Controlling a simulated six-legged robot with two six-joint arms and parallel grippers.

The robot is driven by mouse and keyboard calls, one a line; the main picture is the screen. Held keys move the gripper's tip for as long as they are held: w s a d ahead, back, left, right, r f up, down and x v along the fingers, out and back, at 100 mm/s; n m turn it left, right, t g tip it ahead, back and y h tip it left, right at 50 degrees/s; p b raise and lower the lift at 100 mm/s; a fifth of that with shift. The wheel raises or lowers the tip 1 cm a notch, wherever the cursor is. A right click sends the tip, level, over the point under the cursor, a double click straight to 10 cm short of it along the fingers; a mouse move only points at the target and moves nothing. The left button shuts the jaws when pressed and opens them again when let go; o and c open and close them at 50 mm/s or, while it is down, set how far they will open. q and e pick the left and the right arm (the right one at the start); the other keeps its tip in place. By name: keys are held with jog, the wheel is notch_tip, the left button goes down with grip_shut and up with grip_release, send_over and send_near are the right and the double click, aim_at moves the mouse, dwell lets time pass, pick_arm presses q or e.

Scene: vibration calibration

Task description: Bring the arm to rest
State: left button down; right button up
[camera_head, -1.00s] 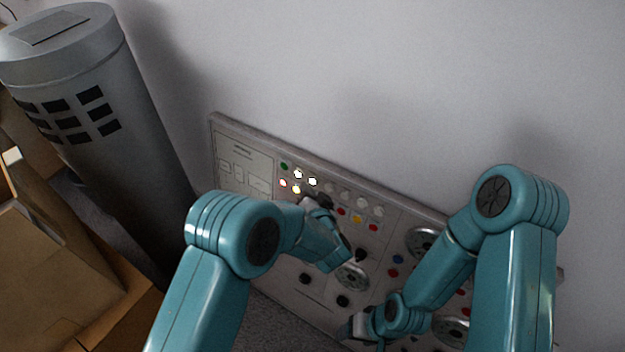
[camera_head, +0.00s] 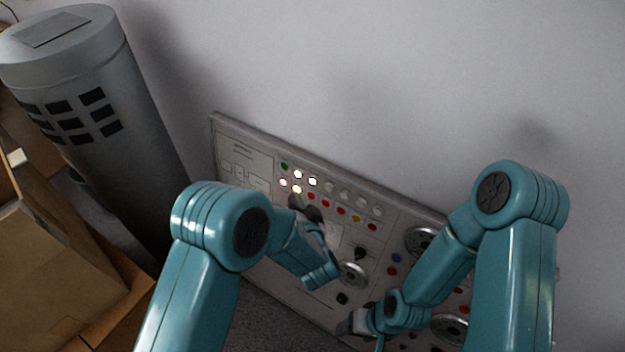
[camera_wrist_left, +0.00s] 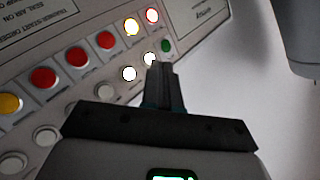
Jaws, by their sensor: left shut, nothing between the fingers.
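A grey control panel (camera_head: 240,150) leans along the wall, with rows of coloured buttons, knobs and round dials. My left gripper (camera_head: 309,207) is in front of its upper left part, below the lit buttons (camera_head: 298,174). In the left wrist view its dark fingers (camera_wrist_left: 160,70) are shut together with nothing between them. The tips overlap the view of the panel near a lit white button (camera_wrist_left: 150,58) and a green button (camera_wrist_left: 168,46); I cannot tell whether they touch it. My right gripper (camera_head: 354,325) is low at the panel's lower edge, its fingers too small to read.
A tall grey cylinder (camera_head: 100,85) with dark square openings stands left of the panel. Cardboard boxes (camera_head: 70,275) are at the lower left. The plain wall (camera_head: 420,80) above the panel is clear.

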dwell(0.5)
pick_arm(q)
jog(key=w+a+f+n+g+y, duration=0.1)
jog(key=a+f+n+g+y, duration=0.15)
jog(key=a, duration=0.95)
jog(key=s+a+f+g+h+p, duration=0.2)
jog(key=s+a+f+g+h, duration=0.1)
jog(key=s+a+f, duration=0.45)
jog(key=s+d+f+n+g+h, duration=0.1)
jog(key=s+d+n+g+h, duration=0.2)
jog(key=s, duration=0.7)
jog(key=s+d+f+n+g+h, duration=0.2)
jog(key=s+d+g, duration=0.3)
jog(key=s, duration=0.6)
jog(key=shift+n+g+h, duration=0.35)
jog(key=shift+n+h, duration=0.3)
jog(key=shift+a, duration=0.1)
